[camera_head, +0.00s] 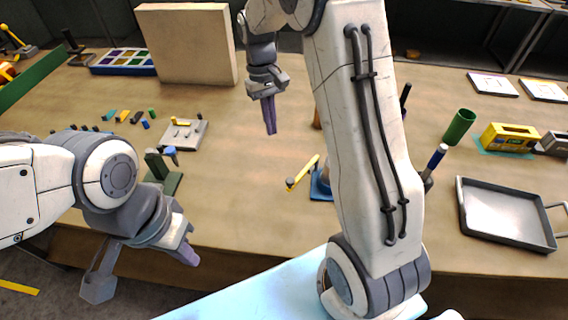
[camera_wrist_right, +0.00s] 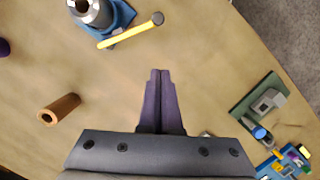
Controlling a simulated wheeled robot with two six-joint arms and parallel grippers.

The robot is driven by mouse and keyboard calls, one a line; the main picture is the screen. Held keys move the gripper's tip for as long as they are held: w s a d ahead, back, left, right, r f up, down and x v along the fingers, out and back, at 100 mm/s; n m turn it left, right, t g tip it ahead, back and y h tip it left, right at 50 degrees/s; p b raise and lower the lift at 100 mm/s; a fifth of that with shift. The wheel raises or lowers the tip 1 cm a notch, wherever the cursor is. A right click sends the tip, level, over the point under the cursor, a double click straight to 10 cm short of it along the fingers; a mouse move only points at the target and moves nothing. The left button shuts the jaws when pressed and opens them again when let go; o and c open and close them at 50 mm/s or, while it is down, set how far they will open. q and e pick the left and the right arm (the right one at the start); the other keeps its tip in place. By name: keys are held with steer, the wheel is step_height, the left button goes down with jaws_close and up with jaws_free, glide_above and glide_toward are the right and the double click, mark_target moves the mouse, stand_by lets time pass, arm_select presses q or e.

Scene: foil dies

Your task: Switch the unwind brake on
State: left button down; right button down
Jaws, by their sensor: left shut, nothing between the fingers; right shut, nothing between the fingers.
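No label I can read marks the unwind brake, so I cannot tell which fixture it is. A grey plate (camera_head: 193,137) with a small yellow lever (camera_head: 180,122) lies left of centre. A green fixture with a blue-tipped part (camera_head: 169,151) stands in front of it; it also shows in the right wrist view (camera_wrist_right: 258,95). A yellow bar (camera_head: 303,172) juts from a blue-based fixture (camera_head: 321,186), partly behind my right arm. My right gripper (camera_head: 270,131) is shut and empty above the table, between these fixtures. My left gripper (camera_head: 190,256) is shut and empty near the front edge.
A tan upright panel (camera_head: 187,44) and a tray of coloured compartments (camera_head: 123,61) stand at the back. Several small coloured pieces (camera_head: 122,116) lie at left. A green cylinder (camera_head: 459,127), a yellow box (camera_head: 509,137) and a grey tray (camera_head: 510,236) are at right.

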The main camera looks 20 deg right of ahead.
steer(key=shift+w+d+f, duration=0.2)
steer(key=shift+w+d, duration=0.05)
steer(key=shift+d, duration=0.25)
steer(key=shift+f, duration=0.1)
steer(key=s+f+p, duration=0.3)
steer(key=s+f, duration=0.3)
steer(key=f, duration=0.4)
steer(key=shift+s+p, duration=0.2)
steer(key=shift+p, duration=0.15)
steer(key=shift+f, duration=0.1)
